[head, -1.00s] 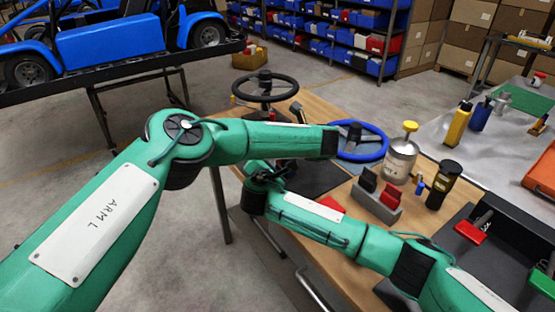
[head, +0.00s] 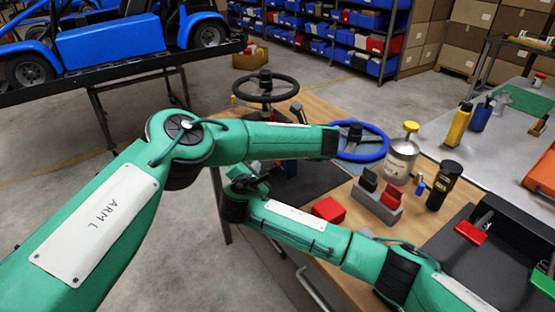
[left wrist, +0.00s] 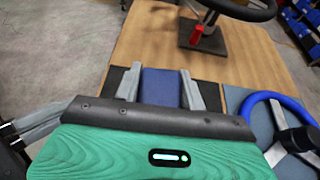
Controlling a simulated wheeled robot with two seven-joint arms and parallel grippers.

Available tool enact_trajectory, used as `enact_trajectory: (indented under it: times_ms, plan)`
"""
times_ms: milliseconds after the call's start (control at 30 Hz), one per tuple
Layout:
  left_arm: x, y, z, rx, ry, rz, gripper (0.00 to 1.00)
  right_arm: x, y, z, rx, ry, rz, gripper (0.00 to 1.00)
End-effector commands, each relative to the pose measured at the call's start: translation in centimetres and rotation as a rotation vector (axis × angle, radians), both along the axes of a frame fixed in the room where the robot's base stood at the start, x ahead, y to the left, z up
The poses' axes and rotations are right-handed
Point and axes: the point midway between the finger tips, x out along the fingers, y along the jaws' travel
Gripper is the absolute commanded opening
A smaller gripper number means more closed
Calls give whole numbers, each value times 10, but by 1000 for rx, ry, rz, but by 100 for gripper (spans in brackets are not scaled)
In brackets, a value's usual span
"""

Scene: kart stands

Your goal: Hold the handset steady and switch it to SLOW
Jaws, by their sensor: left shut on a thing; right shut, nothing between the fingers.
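The blue block between my left gripper's fingers, apparently the handset (left wrist: 160,87), shows in the left wrist view. My left gripper (left wrist: 160,82) is shut on it, a grey finger on each side. Grey finger-like parts, likely my right gripper (left wrist: 48,122), show at the left of the left wrist view. I cannot make out the handset's switch or its setting.
On the wooden bench stand a black steering wheel (head: 265,87), a blue steering wheel (head: 363,142), a silver can (head: 401,158), a grey holder (head: 377,204), a black bottle (head: 443,186) and a red block (head: 328,210). A kart (head: 105,38) is on a stand at the left.

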Motion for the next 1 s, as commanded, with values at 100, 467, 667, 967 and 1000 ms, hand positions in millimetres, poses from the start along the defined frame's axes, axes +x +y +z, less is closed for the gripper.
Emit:
enact_trajectory:
  times_ms: [100,467,667,967,1000]
  plan:
    - [-3,-2,-8,-1,14,-3,45,0,0,-1,0,0,0,0]
    - [-1,-1,-3,-2,5,-2,66,0,0,0,0,0,0,0]
    - [-11,-9,3,-1,4,-3,66,0,0,0,0,0,0,0]
    - [-57,-44,26,-2,6,-6,66,0,0,0,0,0,0,0]
    - [-63,-48,29,-1,6,-4,66,0,0,0,0,0,0,0]
